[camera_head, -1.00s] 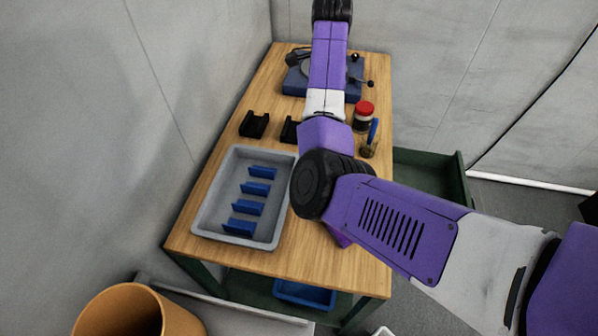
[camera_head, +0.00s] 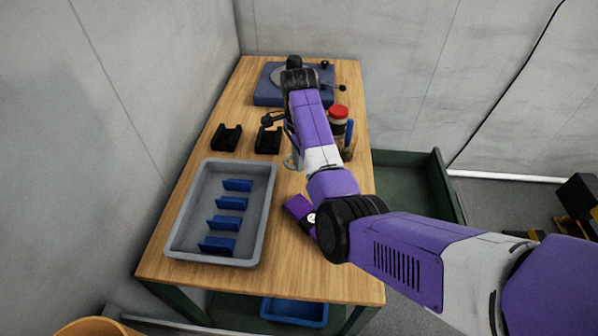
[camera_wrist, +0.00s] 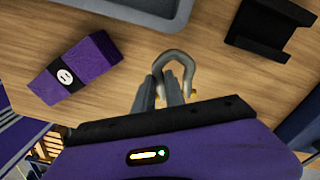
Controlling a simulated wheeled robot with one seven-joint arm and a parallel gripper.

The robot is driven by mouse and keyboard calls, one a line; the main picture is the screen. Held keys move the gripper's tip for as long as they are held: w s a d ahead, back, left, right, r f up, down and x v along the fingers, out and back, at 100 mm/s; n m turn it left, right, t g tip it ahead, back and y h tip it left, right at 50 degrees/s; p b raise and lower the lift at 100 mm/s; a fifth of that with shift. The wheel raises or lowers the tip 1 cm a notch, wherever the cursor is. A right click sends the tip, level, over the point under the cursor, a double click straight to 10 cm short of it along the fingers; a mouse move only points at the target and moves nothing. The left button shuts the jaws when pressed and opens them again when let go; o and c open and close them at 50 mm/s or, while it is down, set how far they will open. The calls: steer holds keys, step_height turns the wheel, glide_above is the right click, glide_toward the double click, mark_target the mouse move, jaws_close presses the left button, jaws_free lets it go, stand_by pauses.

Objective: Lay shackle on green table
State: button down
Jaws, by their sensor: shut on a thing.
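The shackle (camera_wrist: 180,62) is a grey metal U with a brass-coloured pin end, in the wrist view. My gripper (camera_wrist: 163,85) is shut on it over the wooden table; its height above the top is hard to tell. In the head view a small grey loop, apparently the shackle (camera_head: 291,162), shows left of my forearm, which hides my gripper. A dark green table (camera_head: 415,190) with a raised rim stands right of the wooden table (camera_head: 190,130), partly behind my arm.
A grey tray (camera_head: 176,225) with blue dividers fills the wooden table's left front. Two black brackets (camera_head: 227,138) stand behind it. A purple box (camera_head: 298,208) lies near my arm. A red-lidded jar (camera_head: 338,113) and a blue turntable-like device (camera_head: 265,94) are farther back.

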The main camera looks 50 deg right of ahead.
mark_target(299, 179)
steer(key=shift+f, duration=2.2)
steer(key=shift+f, duration=0.15)
steer(key=c, duration=1.4)
jaws_free()
step_height(299, 179, up, 12)
steer(key=shift+f, duration=0.25)
steer(key=shift+r+p, duration=0.4)
steer(key=shift+p, duration=0.15)
